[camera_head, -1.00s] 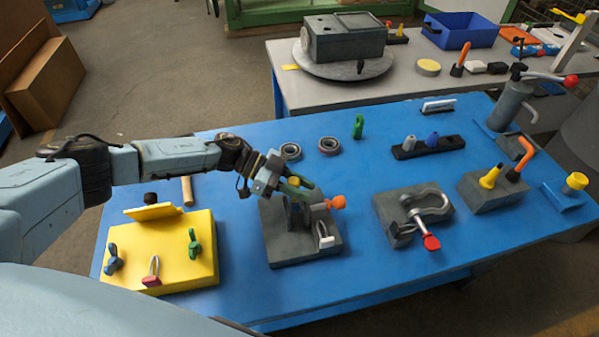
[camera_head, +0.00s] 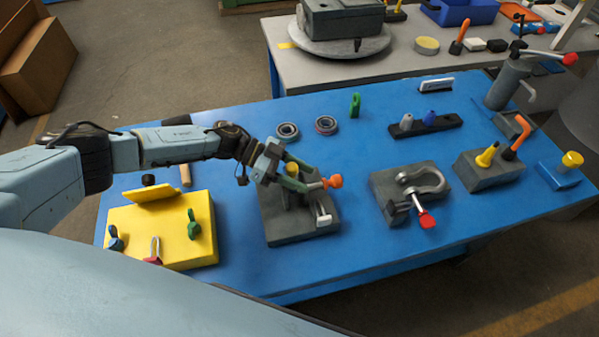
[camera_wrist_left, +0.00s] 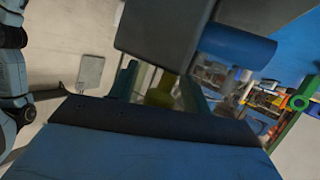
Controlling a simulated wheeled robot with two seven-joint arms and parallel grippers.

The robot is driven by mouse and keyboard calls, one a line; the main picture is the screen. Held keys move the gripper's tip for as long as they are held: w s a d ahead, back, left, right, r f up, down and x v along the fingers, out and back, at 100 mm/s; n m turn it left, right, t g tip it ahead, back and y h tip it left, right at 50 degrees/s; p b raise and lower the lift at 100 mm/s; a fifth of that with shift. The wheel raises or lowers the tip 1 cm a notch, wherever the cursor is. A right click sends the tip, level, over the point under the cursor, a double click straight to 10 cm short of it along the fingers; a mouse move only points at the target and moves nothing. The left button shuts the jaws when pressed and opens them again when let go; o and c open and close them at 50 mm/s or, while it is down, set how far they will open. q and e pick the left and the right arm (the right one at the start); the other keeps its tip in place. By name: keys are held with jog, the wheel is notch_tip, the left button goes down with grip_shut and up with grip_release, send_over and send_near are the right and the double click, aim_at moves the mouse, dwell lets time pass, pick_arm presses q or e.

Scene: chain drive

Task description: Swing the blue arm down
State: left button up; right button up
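A fixture on a dark grey base (camera_head: 285,230) stands mid-table, with an orange knob (camera_head: 333,181), a white handle (camera_head: 323,218) and a yellow part (camera_head: 292,168). My left gripper (camera_head: 299,184) reaches over it from the left and hides much of its upper part. In the left wrist view, its two dark green fingers (camera_wrist_left: 158,92) stand apart on either side of a yellow piece (camera_wrist_left: 162,88); contact is unclear. A blue cylinder (camera_wrist_left: 238,45) shows beyond them beside a dark grey block (camera_wrist_left: 165,30). I cannot pick out a blue arm for certain. My right gripper is not in view.
The blue table (camera_head: 235,240) also carries a yellow block (camera_head: 180,245) with small clamps to the left, a grey base with a shackle (camera_head: 425,180) to the right, and two bearing rings (camera_head: 287,131) behind. A grey table (camera_head: 390,72) stands further back.

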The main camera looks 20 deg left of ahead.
pick_arm(q)
jog(key=shift+r, duration=0.15)
jog(key=shift+a, duration=0.3)
jog(key=b+v, duration=0.2)
jog(key=v, duration=1)
jog(key=shift+a+r, duration=0.15)
jog(key=shift+a, duration=0.2)
